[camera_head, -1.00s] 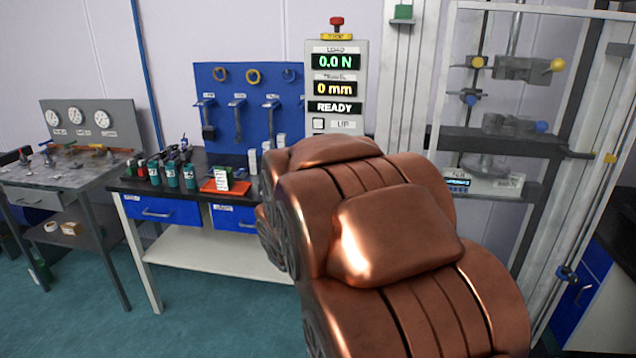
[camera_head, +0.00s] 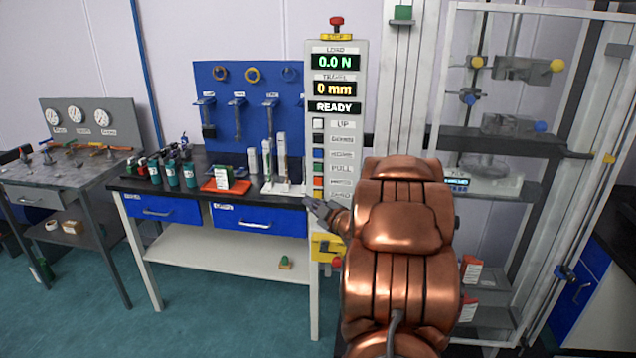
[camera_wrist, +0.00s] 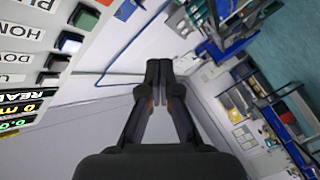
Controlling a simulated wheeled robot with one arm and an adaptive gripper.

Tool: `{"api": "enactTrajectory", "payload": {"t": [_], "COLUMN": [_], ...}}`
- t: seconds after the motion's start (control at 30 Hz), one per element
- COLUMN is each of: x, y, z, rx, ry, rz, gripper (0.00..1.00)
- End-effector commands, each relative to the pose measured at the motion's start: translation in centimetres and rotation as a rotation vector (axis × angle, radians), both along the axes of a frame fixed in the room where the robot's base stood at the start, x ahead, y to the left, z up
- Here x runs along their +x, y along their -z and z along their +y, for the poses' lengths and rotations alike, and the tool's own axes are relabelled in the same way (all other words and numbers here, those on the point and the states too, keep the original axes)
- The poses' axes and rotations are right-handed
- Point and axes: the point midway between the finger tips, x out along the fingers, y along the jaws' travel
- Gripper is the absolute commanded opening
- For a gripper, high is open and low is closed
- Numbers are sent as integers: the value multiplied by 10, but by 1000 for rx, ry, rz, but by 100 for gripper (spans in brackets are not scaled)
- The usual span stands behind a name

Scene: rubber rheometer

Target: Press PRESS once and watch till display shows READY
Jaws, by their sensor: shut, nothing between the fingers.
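A button column runs below. The orange button (camera_head: 318,182) sits beside a small label that seems to read PRESS. In the wrist view, my gripper's fingertips (camera_wrist: 158,68) are together, with the panel (camera_wrist: 48,52) at upper left; the PRESS button is out of that frame.
A red stop button (camera_head: 337,21) tops the panel. The bench (camera_head: 130,184) to the left holds bottles, a red tray (camera_head: 214,187) and white upright pieces. A metal test frame (camera_head: 445,60) stands right of the panel. The teal floor (camera_head: 80,320) at front left is clear.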

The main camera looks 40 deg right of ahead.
Motion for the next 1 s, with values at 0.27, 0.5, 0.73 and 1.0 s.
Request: {"api": "enactTrajectory", "payload": {"t": [0.27,0.5,0.73,1.0], "x": [0,1,9,24], "y": [0,0,-1,-2], "z": [0,-2,-13,-35], "rx": [-1,1,3,3], "ry": [-2,-2,-3,-3], "rz": [-5,-4,-3,-3], "gripper": [0,0,0,0]}}
